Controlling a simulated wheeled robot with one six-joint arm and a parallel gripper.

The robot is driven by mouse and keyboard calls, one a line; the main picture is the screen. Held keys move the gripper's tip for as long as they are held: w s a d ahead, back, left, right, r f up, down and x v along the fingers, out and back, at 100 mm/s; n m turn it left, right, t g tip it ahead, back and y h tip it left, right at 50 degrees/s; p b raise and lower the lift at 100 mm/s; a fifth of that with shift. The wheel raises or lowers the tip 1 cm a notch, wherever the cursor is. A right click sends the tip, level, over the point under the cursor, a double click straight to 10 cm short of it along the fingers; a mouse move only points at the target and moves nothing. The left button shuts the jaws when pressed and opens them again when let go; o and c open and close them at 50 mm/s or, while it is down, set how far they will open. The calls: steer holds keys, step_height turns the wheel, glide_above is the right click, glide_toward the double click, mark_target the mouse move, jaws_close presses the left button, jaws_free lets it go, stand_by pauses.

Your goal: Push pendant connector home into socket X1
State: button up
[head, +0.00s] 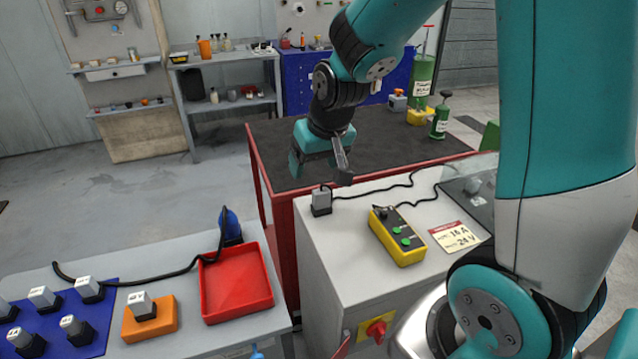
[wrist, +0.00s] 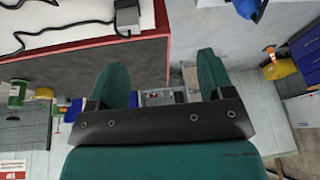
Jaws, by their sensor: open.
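A small grey connector (head: 321,199) with a black cable stands near the back left corner of the light grey cabinet top (head: 335,240). It also shows in the wrist view (wrist: 127,16), at the top edge. How far it sits in anything below it cannot be told. The yellow pendant (head: 397,236) with green buttons lies to its right. No X1 label is readable. My gripper (head: 322,165) hangs above and behind the connector, apart from it, over the near side of the dark table. Its fingers are spread and empty in the wrist view (wrist: 161,85).
At the front left are a red tray (head: 236,284), an orange block (head: 165,322) and a blue panel (head: 90,338) with several plugs. Open floor lies left of the table.

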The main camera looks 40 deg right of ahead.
steer(key=m+h, duration=0.1)
glide_toward(321, 191)
steer(key=p+x, duration=0.2)
steer(key=x, duration=0.3)
steer(key=shift+w+f, duration=0.1)
steer(key=shift+f, duration=0.3)
steer(key=shift+p+x, duration=1.4)
steer(key=shift+x, duration=1.7)
steer(key=shift+d, duration=0.15)
steer(key=shift+c, duration=0.2)
steer(key=shift+w, duration=0.1)
steer(key=c, duration=1)
